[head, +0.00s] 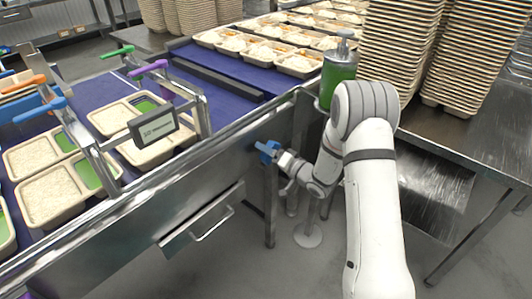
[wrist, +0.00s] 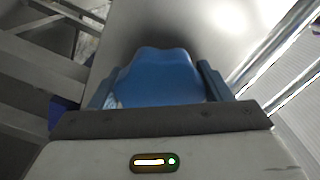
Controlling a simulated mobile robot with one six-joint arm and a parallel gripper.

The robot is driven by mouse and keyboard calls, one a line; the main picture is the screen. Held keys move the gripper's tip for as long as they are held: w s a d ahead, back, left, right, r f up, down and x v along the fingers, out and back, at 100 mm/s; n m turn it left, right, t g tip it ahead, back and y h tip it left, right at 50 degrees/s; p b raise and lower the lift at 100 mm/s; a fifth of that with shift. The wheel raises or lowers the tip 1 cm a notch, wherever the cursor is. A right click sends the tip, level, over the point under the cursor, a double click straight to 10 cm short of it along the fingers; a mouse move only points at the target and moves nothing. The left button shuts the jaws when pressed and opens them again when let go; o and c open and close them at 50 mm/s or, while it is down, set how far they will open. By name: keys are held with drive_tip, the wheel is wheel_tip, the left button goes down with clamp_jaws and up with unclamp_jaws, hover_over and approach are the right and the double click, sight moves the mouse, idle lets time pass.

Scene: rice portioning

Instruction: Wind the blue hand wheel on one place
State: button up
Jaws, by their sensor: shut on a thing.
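The blue hand wheel (head: 267,148) sits on the side of the steel conveyor frame, below the belt's near edge. In the wrist view the blue wheel (wrist: 160,78) fills the space between my fingers, with its lobed edge showing. My gripper (head: 277,154) is shut on the wheel, with a finger on either side of it. In the head view the arm reaches down and left to it, and the fingers hide part of the wheel. The wheel's far side and its mounting are hidden.
Rice trays (head: 50,196) stand on the purple belt (head: 88,92) at left, under a frame with a small display (head: 153,127). A green container (head: 338,75) stands behind my arm. Tall tray stacks (head: 401,50) stand at right. A drawer handle (head: 212,224) projects below the belt.

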drive_tip(key=o, duration=0.7)
drive_tip(key=shift+w+d, duration=0.15)
drive_tip(key=shift+d, duration=0.05)
drive_tip(key=shift+o, duration=1.4)
drive_tip(key=shift+a, duration=0.1)
drive_tip(key=v, duration=0.8)
